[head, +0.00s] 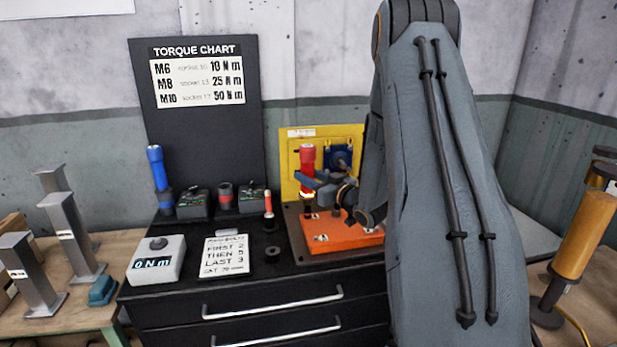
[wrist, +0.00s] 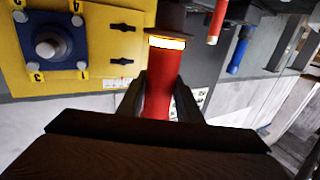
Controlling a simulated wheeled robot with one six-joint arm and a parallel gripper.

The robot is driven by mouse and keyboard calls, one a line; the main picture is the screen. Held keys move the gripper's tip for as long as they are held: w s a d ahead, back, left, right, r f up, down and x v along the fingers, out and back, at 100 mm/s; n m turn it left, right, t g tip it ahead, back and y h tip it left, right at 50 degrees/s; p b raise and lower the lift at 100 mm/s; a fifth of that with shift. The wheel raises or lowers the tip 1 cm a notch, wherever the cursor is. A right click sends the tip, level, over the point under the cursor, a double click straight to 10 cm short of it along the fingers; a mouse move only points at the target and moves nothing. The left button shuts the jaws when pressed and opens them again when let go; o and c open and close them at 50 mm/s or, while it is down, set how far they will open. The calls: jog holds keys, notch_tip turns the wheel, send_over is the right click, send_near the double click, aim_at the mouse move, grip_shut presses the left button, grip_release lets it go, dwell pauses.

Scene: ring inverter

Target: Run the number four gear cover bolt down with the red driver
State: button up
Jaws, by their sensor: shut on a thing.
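The red driver (head: 308,156) stands upright in my gripper (head: 314,184), red end up, with a lit band and a dark lower end. The lit band and dark end are at the top there.
Behind stands a yellow panel (head: 292,190) with a blue square flange (wrist: 48,46) bearing numbered corners. On the black cabinet are a blue driver (head: 157,168), a small red-topped tool (head: 268,203), an order card (head: 225,257) and a box reading 0 Nm (head: 155,259).

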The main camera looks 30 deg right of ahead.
aim_at(312, 162)
jog(key=shift+r+p, duration=1.55)
jog(key=shift+r, duration=1.05)
